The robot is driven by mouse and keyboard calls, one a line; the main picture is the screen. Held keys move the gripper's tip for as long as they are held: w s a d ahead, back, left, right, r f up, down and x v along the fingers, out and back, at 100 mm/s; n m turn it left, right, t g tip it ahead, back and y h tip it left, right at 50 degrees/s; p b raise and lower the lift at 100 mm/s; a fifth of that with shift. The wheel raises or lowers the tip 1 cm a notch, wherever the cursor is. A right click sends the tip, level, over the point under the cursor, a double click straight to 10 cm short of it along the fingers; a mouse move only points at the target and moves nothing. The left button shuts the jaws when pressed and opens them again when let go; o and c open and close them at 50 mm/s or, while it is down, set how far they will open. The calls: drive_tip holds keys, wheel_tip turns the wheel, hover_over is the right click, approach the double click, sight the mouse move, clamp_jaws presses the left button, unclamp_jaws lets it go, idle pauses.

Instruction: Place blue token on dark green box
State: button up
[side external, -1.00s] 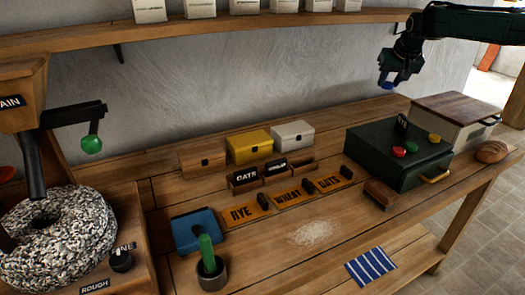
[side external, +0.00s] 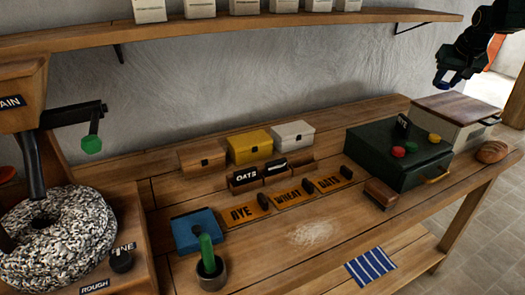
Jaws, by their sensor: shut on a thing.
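My gripper (side external: 446,84) hangs in the air at the upper right, high above the back of the cream box. It is shut on the blue token (side external: 441,85), which shows only as a small blue patch between the dark fingers. The dark green box (side external: 370,150) stands at the right of the bench, lid shut, with a brass handle at its front. The token is well above the box, apart from it, and to the right of its middle in the picture. On the lid are a red token (side external: 397,151), a green token (side external: 411,147) and a yellow token (side external: 434,138).
A small dark RYE sign (side external: 403,124) stands on the green box's lid. The cream box with a wooden lid (side external: 456,105) is behind it on the right, with a bread loaf (side external: 492,151) in front. The wall shelf (side external: 270,34) runs across the back.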

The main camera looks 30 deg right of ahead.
wheel_tip(320, 180, down, 19)
drive_tip(key=shift+r, duration=0.15)
idle(0.8)
drive_tip(key=o, duration=0.9)
drive_tip(key=shift+o, duration=0.2)
drive_tip(key=shift+s+a+r, duration=0.15)
drive_tip(key=shift+s+r, duration=0.05)
drive_tip(key=shift+r, duration=0.25)
drive_tip(key=v, duration=1.1)
